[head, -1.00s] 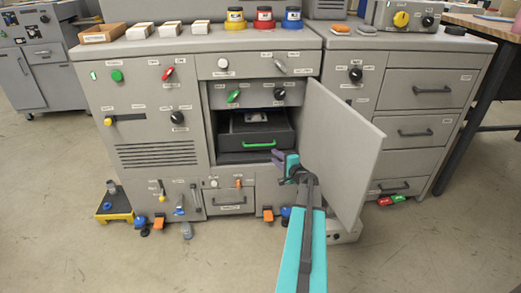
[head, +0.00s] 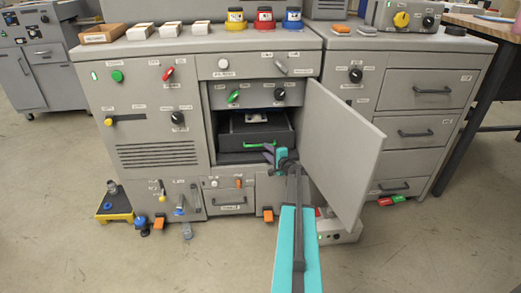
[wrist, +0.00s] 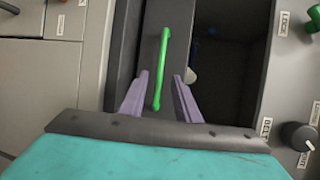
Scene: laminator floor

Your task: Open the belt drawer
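The belt drawer (head: 233,146) is a dark drawer with a green bar handle, inside the open cabinet bay. Its handle (head: 254,145) also shows in the wrist view (wrist: 161,60). My gripper (head: 268,152) is in front of the right part of the handle and hides some of it. In the wrist view my gripper (wrist: 161,76) is open, its two purple fingers apart on either side of the lower part of the handle. Whether the fingers touch the handle cannot be told.
The grey cabinet door (head: 338,150) stands open just right of my arm. A panel with a green switch (head: 233,96) and a black knob (head: 279,94) lies above the drawer. A lower drawer (head: 229,203) is below. The floor in front is mostly clear.

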